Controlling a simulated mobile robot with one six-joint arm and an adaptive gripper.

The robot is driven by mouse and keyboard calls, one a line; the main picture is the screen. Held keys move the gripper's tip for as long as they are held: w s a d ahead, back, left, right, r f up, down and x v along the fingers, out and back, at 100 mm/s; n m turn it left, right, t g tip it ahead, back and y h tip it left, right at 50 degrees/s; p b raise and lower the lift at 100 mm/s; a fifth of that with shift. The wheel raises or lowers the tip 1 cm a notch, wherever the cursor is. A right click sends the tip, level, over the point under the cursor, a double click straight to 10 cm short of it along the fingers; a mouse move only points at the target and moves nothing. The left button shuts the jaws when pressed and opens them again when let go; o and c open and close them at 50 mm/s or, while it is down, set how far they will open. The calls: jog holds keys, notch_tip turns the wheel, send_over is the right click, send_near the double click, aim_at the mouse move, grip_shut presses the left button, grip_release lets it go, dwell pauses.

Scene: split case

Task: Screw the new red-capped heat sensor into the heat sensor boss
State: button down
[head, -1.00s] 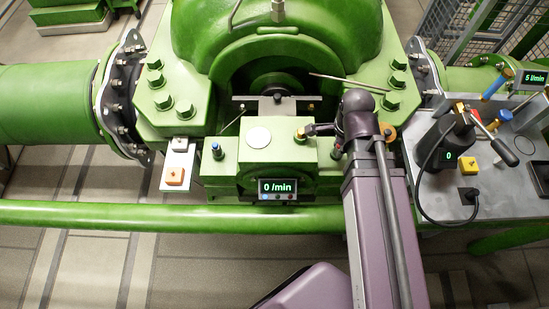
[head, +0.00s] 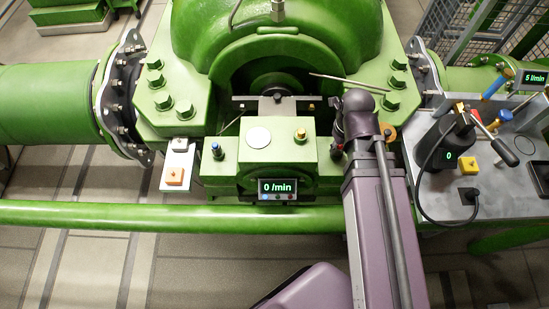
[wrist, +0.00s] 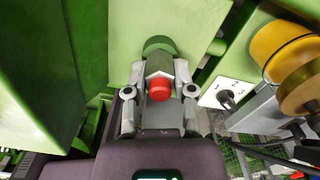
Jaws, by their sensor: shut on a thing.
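In the wrist view, my gripper (wrist: 159,76) is shut on the heat sensor, with one jaw on each side of it. The sensor's red cap (wrist: 159,90) faces the camera, and its grey body (wrist: 160,68) lies between the jaws. A round green boss (wrist: 159,44) is just beyond the sensor, in line with it. I cannot tell whether the sensor touches the boss or how deep it sits. In the head view, my wrist stands right of the green bearing block (head: 270,172), and the sensor cannot be made out.
An orange button (head: 174,176) is on a white plate at left. A grey bench (head: 440,200) is at right. In the wrist view, a yellow round part (wrist: 285,50) is close at right.

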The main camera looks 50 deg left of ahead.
jog(key=shift+w+m, duration=0.1)
jog(key=shift+m, duration=0.6)
jog(key=shift+c, duration=1.9)
grip_release()
jog(key=c, duration=0.3)
